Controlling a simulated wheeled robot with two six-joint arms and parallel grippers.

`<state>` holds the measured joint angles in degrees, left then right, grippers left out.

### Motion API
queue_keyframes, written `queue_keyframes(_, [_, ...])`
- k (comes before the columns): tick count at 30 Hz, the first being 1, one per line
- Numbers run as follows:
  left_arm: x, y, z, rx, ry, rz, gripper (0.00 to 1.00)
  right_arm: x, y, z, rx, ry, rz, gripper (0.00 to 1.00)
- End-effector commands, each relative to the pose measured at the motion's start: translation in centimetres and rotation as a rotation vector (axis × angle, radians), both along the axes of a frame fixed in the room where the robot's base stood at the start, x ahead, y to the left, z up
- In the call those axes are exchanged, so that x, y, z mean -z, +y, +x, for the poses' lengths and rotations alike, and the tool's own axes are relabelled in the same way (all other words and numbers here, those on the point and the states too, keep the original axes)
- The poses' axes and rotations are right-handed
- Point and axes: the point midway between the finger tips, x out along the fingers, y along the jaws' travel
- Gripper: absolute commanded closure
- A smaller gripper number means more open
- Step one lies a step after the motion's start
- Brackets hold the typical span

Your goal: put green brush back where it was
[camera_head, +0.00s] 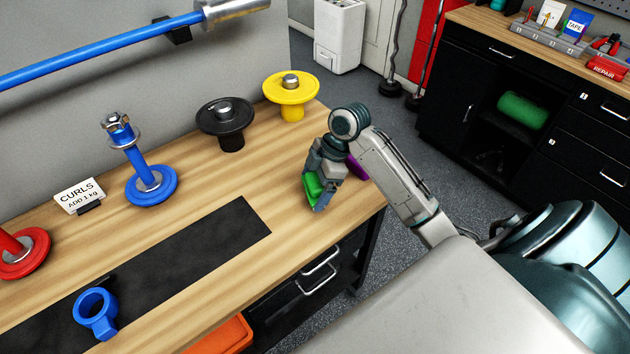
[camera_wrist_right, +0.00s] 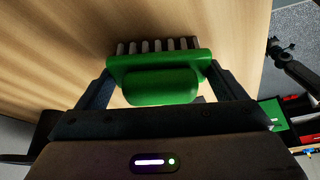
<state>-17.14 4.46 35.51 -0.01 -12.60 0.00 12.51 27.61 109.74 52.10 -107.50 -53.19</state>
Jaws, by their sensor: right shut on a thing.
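The green brush (camera_wrist_right: 160,80) is between the two fingers of my right gripper (camera_wrist_right: 165,92) in the right wrist view, its pale bristles pointing away from the gripper. In the head view my right gripper (camera_head: 316,203) is shut on the green brush (camera_head: 312,186) over the right end of the wooden bench (camera_head: 230,185). The brush is close to the bench top; I cannot tell whether it touches. My left gripper is not in view.
A yellow disc stand (camera_head: 290,92), a black one (camera_head: 226,122) and a blue post (camera_head: 150,185) stand along the wall side. A black mat (camera_head: 190,250) and a blue ring (camera_head: 96,308) lie nearer. The bench's right edge is close to the gripper.

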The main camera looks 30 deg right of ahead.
Motion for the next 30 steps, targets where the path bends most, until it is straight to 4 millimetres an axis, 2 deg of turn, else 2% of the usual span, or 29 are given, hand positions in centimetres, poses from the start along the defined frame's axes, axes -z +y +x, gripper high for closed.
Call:
queue_keyframes(9, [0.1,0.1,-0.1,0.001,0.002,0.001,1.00,0.3,0.0,0.0,0.000,-0.001,0.000,0.31])
queue_keyframes(10, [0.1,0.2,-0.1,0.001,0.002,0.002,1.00,0.3,0.0,0.0,0.000,-0.001,0.000,0.08])
queue_keyframes(11, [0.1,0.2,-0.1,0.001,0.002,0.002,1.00,0.3,0.0,0.0,0.000,-0.001,0.000,0.02])
queue_keyframes(12, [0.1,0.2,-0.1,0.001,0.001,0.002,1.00,0.3,0.0,0.0,0.000,-0.001,0.000,0.00])
queue_keyframes(18, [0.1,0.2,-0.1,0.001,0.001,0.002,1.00,0.2,0.0,0.0,-0.001,-0.001,0.000,0.00])
queue_keyframes(22, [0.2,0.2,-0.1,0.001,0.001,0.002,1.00,-0.5,-0.3,0.0,-0.001,-0.003,-0.002,0.00])
queue_keyframes(26, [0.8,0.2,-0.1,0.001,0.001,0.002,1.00,-2.5,-1.2,-0.3,0.000,-0.005,-0.006,0.00])
queue_keyframes(30, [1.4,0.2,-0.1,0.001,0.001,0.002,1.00,-5.4,-2.3,-0.6,0.000,-0.006,-0.006,0.00])
